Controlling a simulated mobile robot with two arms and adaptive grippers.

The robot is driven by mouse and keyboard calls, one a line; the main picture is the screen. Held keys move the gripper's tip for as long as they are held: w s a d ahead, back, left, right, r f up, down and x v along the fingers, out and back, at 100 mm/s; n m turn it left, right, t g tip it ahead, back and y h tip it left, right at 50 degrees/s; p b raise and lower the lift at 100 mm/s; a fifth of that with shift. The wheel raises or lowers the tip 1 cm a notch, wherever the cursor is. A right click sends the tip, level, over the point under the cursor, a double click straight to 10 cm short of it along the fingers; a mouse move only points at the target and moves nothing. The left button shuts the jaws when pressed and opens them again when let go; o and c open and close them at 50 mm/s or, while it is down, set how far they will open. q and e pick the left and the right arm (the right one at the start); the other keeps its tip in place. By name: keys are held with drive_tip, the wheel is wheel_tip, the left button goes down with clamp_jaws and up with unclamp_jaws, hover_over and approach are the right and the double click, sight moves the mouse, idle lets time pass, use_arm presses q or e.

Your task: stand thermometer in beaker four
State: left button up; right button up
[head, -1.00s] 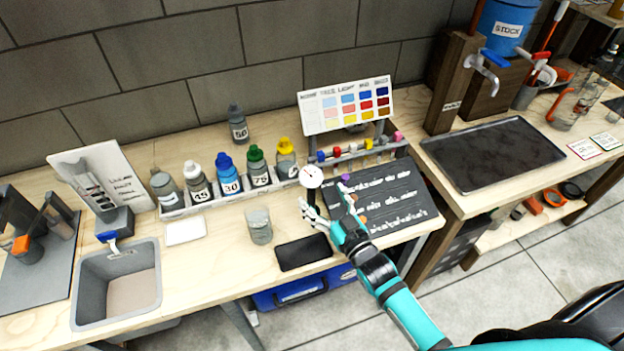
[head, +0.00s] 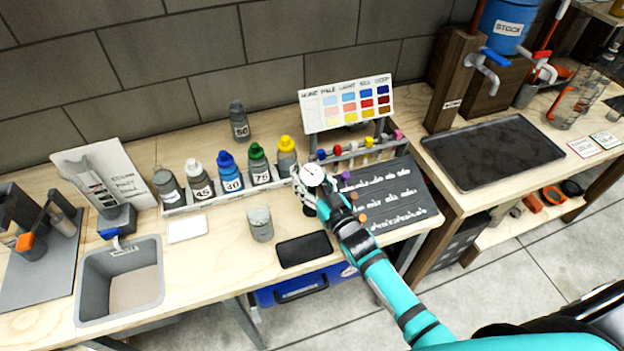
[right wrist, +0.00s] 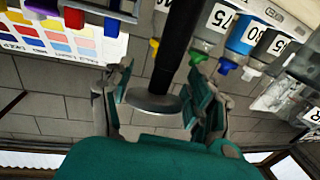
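The thermometer (head: 312,174) has a round white dial and stands upright at the front of the bottle rack's right end. In the right wrist view its round head (right wrist: 152,101) lies between my fingers, with a dark upright shaft behind it. My right gripper (head: 311,184) has its fingers on both sides of the dial; whether they press on it is unclear. A clear beaker (head: 260,224) stands on the bench left of the gripper, with no readable number. My left gripper is not in view.
A rack (head: 222,202) of several numbered bottles stands behind the beaker. A black pad (head: 303,249) lies in front, a white tile (head: 187,229) to the left. A dark sloped board (head: 392,196) and a colour chart (head: 347,104) stand on the right.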

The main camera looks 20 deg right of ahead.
drive_tip(key=shift+w+a, duration=0.1)
clamp_jaws()
drive_tip(key=shift+r, duration=0.1)
